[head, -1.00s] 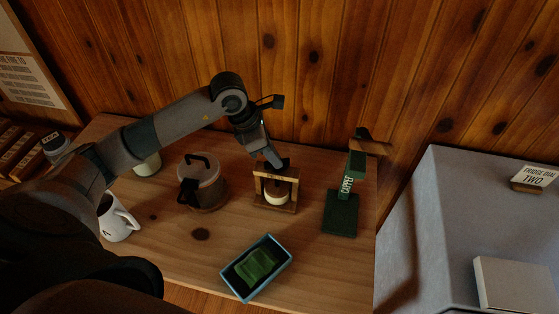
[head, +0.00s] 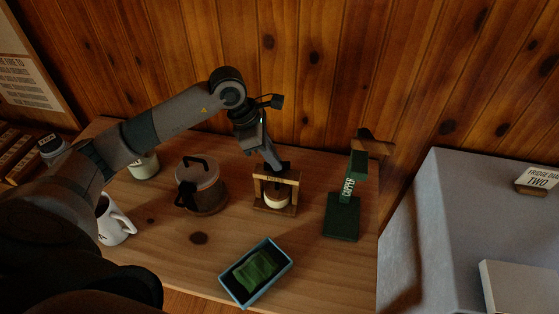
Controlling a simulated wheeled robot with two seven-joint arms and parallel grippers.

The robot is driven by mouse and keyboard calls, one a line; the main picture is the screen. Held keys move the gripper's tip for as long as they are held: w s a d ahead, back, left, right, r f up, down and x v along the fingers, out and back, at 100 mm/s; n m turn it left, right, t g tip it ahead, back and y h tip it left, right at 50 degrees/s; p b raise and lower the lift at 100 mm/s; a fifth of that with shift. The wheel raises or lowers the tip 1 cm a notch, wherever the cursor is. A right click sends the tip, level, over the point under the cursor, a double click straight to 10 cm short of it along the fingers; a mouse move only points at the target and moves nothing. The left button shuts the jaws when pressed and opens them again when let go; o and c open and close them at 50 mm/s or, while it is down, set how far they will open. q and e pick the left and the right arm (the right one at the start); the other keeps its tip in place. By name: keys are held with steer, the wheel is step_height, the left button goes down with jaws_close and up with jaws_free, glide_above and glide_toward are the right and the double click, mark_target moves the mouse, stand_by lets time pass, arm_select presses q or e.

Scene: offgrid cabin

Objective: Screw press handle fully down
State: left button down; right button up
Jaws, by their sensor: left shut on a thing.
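The screw press (head: 293,193) is a small wooden frame on the wooden table, with a round pale piece (head: 276,198) inside it. My left gripper (head: 279,167) reaches down from above to the top of the press. It is shut on the press handle, a dark piece that the fingers mostly hide. How far down the handle stands is hard to tell at this size. My right gripper is not in view.
A green capper (head: 343,218) stands just right of the press, and a lidded pot (head: 204,187) stands to its left. A blue tray (head: 228,285) with a green block (head: 255,270) lies in front. A white mug (head: 115,225) is at the left.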

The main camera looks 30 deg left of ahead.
arm_select(q)
steer(key=shift+w+m+g+h+b, duration=0.15)
steer(key=shift+m+g+h+b, duration=0.25)
steer(key=shift+m+b, duration=1.05)
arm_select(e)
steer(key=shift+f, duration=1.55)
arm_select(q)
steer(key=shift+r, duration=0.1)
steer(key=c, duration=1.9)
jaws_free()
steer(key=shift+a, duration=0.1)
steer(key=shift+a+r+b, duration=0.2)
steer(key=shift+r+b, duration=0.1)
steer(key=shift+r, duration=0.2)
steer(key=b+v, duration=0.4)
steer(key=v, duration=1.2)
steer(key=shift+r, duration=0.2)
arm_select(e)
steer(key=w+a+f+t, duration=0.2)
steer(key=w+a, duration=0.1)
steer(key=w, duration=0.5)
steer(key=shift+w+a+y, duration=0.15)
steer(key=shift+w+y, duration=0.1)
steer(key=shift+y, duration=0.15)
